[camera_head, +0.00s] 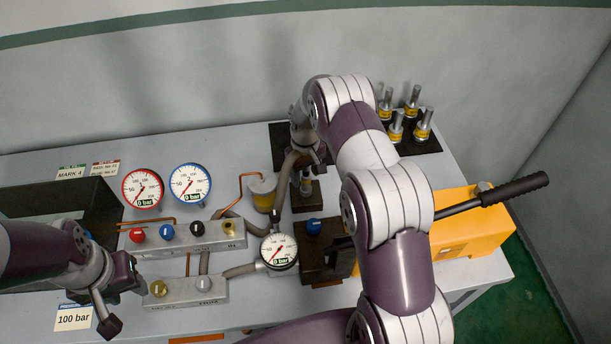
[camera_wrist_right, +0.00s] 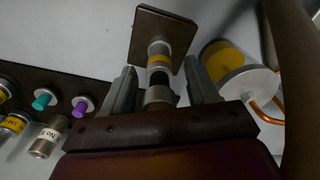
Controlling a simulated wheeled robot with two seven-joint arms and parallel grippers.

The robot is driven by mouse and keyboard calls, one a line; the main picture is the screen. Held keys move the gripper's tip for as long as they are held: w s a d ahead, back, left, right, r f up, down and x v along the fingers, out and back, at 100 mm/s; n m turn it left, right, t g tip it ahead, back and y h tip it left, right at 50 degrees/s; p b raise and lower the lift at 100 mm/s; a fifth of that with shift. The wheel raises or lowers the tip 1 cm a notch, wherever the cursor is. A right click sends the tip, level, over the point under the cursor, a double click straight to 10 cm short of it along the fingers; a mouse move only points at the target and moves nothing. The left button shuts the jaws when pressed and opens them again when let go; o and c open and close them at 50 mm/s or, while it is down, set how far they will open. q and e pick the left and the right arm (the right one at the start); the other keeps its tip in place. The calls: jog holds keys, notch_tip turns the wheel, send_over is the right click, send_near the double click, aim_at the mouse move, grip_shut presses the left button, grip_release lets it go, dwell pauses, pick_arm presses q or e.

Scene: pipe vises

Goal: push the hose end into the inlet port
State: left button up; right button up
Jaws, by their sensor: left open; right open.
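My right gripper (camera_head: 304,150) is open in the head view, beside an upright fitting (camera_head: 307,184) on a small dark plate. In the right wrist view the yellow-banded fitting (camera_wrist_right: 158,57) stands on its square plate, between the tips of the open right gripper (camera_wrist_right: 160,82). A grey hose (camera_head: 283,182) bends up from the manifold area toward the right gripper; its end is hidden or cannot be told apart. A thick hose-like tube (camera_wrist_right: 296,60) runs down the right of the wrist view. I cannot tell which opening is the inlet port. My left gripper (camera_head: 107,312) is open and empty at lower left.
Manifold blocks with knobs (camera_head: 192,249) and gauges (camera_head: 143,188) fill the table's left half.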

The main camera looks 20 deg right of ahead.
jog(key=shift+s+f, duration=0.2)
jog(key=shift+f, duration=0.15)
jog(key=shift+w, duration=0.15)
jog(key=c, duration=0.9)
grip_shut()
